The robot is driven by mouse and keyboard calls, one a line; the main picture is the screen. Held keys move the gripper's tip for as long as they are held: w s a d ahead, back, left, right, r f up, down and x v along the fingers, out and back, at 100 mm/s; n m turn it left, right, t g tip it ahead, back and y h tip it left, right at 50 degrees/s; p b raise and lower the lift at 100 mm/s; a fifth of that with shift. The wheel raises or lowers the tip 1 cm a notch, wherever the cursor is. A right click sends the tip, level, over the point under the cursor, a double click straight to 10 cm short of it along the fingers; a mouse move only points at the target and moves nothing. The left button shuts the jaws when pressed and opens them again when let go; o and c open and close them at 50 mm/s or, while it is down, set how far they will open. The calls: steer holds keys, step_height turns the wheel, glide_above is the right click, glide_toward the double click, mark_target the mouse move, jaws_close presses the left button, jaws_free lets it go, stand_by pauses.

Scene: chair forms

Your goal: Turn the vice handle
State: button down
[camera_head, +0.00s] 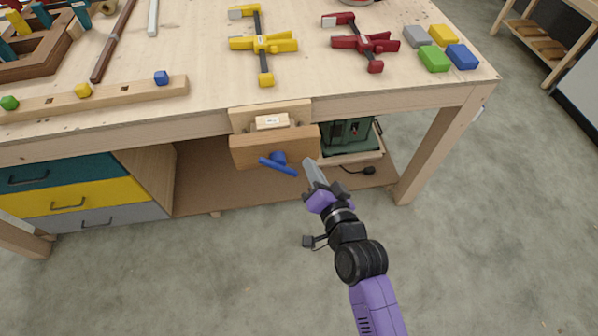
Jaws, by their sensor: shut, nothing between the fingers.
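The wooden vice (248,152) is mounted on the front edge of the workbench. Its blue handle (279,164) sticks out from the front jaw, with its bar tilted down to the right. My gripper (309,164) is shut and empty. In the picture its tip is just right of the handle's right end, with a small gap between them. I cannot tell how far apart they are in depth.
The workbench top (190,50) holds a yellow clamp (262,44), a red clamp (364,42) and several coloured blocks. Drawers (85,193) stand below at left. A green machine (347,136) sits on the lower shelf. The floor in front is clear.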

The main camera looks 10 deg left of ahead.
mark_target(298, 175)
steer(key=shift+a+f+p, duration=0.85)
steer(key=shift+a+f, duration=0.65)
steer(key=shift+a, duration=0.05)
steer(key=shift+f+b, duration=0.25)
steer(key=shift+b, duration=0.55)
steer(key=shift+r, duration=0.1)
